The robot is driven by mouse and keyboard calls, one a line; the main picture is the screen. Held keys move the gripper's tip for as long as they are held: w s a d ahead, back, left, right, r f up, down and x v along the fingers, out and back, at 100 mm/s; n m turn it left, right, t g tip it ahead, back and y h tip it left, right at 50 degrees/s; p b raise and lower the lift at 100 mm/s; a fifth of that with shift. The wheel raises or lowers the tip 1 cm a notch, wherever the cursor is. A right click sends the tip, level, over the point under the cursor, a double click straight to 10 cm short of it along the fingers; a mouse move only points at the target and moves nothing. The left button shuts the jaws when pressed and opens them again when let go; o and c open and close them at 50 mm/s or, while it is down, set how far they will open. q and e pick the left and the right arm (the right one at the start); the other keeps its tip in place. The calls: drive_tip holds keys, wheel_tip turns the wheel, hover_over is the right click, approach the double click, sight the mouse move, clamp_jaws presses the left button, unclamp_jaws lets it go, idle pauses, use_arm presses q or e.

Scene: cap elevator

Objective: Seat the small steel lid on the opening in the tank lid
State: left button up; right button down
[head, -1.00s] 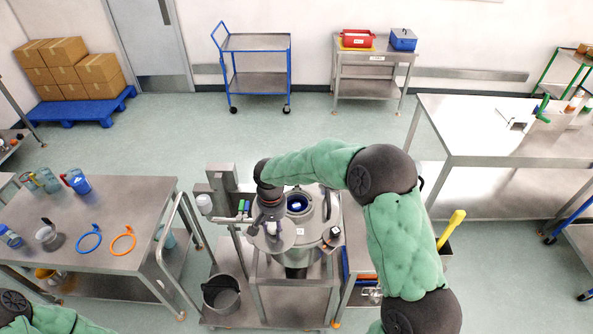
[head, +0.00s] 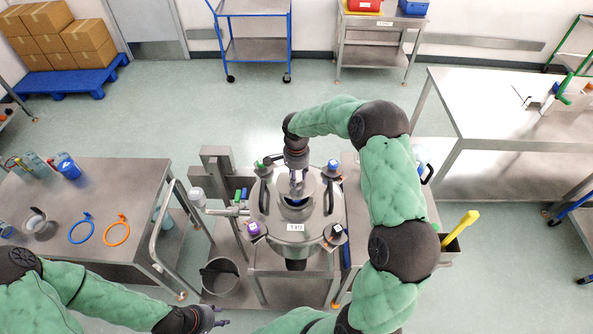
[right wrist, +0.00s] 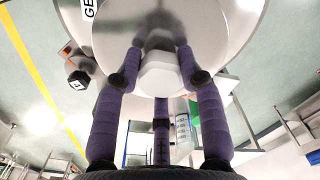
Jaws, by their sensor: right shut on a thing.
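The tank lid (head: 294,237) is a round steel cover with a label on its front, on top of the tank. My right gripper (head: 297,190) is over the middle of it and shut on the small steel lid (head: 308,189). In the right wrist view my purple fingers close around the pale knob of the small lid (right wrist: 112,35), whose disc spreads beyond them. The small lid is over or at the opening (head: 296,212), whose dark collar shows below it. Whether it touches the rim is hidden. My left gripper (head: 213,319) is low at the front, away from the tank; its jaws are unclear.
Clamps with dark knobs (head: 335,231) and a purple-topped one (head: 253,229) ring the tank lid. A steel table (head: 120,210) with blue and orange rings stands left. A bucket (head: 220,275) sits on the frame's lower shelf. A yellow handle (head: 460,229) rises at right.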

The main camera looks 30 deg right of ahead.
sight(296, 188)
drive_tip(key=shift+w+d+f, duration=0.15)
drive_tip(key=shift+w+f, duration=0.05)
drive_tip(key=shift+w, duration=0.1)
drive_tip(key=shift+s+f+b, duration=0.1)
drive_tip(key=shift+s+b, duration=0.1)
drive_tip(key=shift+b, duration=0.35)
drive_tip(key=shift+f, duration=0.25)
drive_tip(key=shift+w+f+b, duration=0.1)
drive_tip(key=shift+f+b, duration=0.85)
drive_tip(key=shift+b, duration=0.05)
drive_tip(key=shift+f+b, duration=0.7)
drive_tip(key=shift+f, duration=0.1)
drive_tip(key=shift+f+b, duration=0.6)
drive_tip(key=shift+b, duration=0.2)
drive_tip(key=shift+f+b, duration=0.75)
drive_tip(key=shift+f, duration=0.15)
drive_tip(key=shift+f+b, duration=0.3)
drive_tip(key=shift+b, duration=0.05)
